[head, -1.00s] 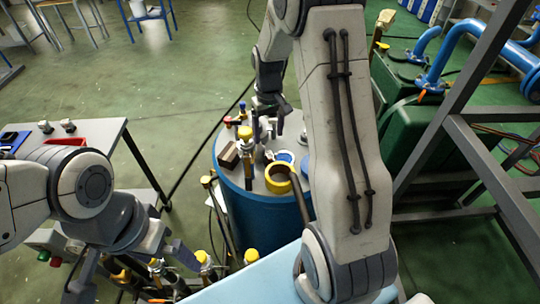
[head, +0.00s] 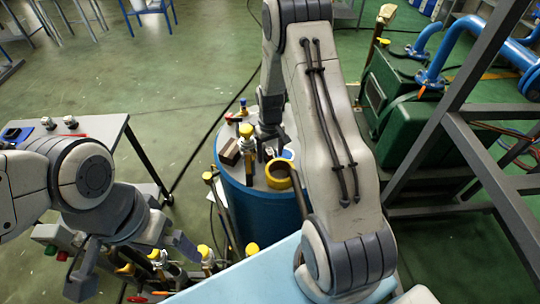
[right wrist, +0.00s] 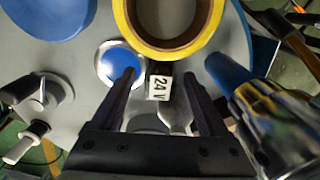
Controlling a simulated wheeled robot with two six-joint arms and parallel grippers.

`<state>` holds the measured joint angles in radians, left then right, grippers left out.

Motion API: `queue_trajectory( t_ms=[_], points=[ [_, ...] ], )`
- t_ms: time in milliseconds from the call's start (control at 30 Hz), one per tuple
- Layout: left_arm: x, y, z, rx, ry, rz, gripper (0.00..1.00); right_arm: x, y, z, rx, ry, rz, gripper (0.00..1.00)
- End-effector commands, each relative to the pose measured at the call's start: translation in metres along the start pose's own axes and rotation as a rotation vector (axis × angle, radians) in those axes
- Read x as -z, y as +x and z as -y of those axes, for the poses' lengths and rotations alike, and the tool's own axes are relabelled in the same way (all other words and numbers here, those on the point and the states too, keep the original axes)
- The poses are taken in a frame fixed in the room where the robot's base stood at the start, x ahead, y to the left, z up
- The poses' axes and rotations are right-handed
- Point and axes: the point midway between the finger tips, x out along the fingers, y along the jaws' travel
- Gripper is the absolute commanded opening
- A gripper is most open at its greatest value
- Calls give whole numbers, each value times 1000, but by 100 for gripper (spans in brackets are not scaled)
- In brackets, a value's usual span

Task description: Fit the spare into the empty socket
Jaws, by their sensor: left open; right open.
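My right gripper (right wrist: 160,78) is open in the right wrist view, its two dark fingers reaching over the grey top of a blue drum. A small block labelled 24 V (right wrist: 158,88) shows between the fingertips, with a pale, shiny part (right wrist: 176,117) below it. I cannot tell whether the fingers touch it, or whether it is the spare. In the head view the right gripper (head: 271,130) is partly hidden behind my forearm above the drum (head: 262,208). My left gripper (head: 132,264) is open and empty at the lower left. I cannot make out an empty socket.
A yellow tape roll (head: 278,176), a brown block (head: 229,151) and a yellow-capped fitting (head: 246,132) crowd the drum top. A round blue-and-white disc (right wrist: 120,62) lies beside the fingers. A grey frame (head: 470,150) rises at right.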

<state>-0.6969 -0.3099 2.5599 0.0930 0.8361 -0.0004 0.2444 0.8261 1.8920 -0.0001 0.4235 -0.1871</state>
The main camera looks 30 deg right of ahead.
Motion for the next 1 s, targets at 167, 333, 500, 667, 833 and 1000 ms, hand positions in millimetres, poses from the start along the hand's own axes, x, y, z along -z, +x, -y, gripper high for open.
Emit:
queue_trajectory(
  t_ms=[167, 333, 500, 667, 833, 1000],
  points=[
    [0, 0, 0, 0, 0, 0, 100, 0, 0, 0, 0, 0, 0, 55],
    [0, 0, 0, 0, 0, 0, 100, 0, 0, 0, 0, 0, 0, 0],
    [0, 0, 0, 0, 0, 0, 100, 0, 0, 0, 0, 0, 0, 0],
    [0, 1, 0, 0, 0, 0, 100, 0, -3, 0, 0, 0, -2, 0],
    [0, 6, 0, 0, 0, 0, 100, 1, -16, 0, -1, 0, -4, 0],
    [-1, 13, 1, 0, 0, 0, 100, 1, -43, 0, -1, 0, -7, 0]
  ],
)
